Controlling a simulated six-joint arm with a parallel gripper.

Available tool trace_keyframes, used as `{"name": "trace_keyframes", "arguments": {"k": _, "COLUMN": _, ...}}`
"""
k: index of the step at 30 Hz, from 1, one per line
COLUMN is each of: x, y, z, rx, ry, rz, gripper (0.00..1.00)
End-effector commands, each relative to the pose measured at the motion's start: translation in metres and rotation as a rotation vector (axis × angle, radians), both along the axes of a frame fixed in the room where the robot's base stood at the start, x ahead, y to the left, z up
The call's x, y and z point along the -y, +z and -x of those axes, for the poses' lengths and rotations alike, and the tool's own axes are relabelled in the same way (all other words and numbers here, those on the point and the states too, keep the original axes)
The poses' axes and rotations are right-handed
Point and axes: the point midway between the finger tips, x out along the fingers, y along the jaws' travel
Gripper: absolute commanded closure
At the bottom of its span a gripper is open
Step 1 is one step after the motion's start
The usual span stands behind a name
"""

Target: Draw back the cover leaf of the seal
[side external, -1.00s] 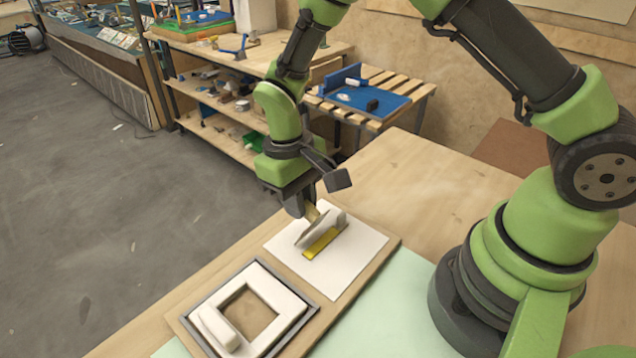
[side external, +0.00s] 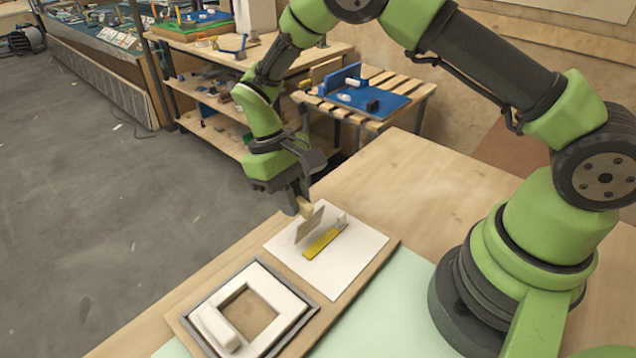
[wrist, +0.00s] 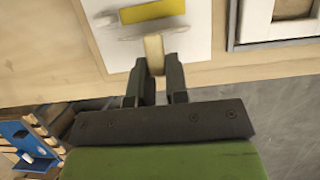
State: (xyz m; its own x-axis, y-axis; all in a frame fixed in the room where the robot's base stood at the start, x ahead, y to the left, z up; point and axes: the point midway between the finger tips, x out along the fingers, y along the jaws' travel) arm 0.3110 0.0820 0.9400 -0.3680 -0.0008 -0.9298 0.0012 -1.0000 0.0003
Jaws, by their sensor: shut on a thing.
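The seal's cover leaf (side external: 309,226) is a thin beige-grey panel, raised and steeply tilted above a white sheet (side external: 348,262). A yellow strip (side external: 322,244) lies bare on the sheet just to the right of the leaf. My gripper (side external: 303,205) is at the leaf's upper end, shut on its tan tab. The tan tab (wrist: 154,54) shows between the fingers in the wrist view, with the yellow strip (wrist: 153,11) beyond it. The leaf is seen nearly edge-on there, and its lower edge is hard to make out.
A square white frame (side external: 281,313) in a dark grey surround lies nearer the camera on the same wooden board. A small pale upright piece (side external: 341,221) stands by the strip's far end. The wooden table (side external: 420,190) behind is clear.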

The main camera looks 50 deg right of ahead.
Motion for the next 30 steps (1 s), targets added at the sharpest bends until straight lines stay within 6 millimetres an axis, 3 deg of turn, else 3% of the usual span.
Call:
{"name": "trace_keyframes", "arguments": {"k": 7, "x": 0.001, "y": -0.006, "z": -0.009, "rx": -0.138, "ry": 0.001, "rz": 0.002, "gripper": 1.0}}
{"name": "trace_keyframes", "arguments": {"k": 20, "x": 0.001, "y": -0.006, "z": -0.01, "rx": -0.173, "ry": -0.001, "rz": 0.001, "gripper": 1.0}}
{"name": "trace_keyframes", "arguments": {"k": 30, "x": 0.002, "y": -0.014, "z": -0.018, "rx": -0.311, "ry": 0.006, "rz": 0.004, "gripper": 1.0}}
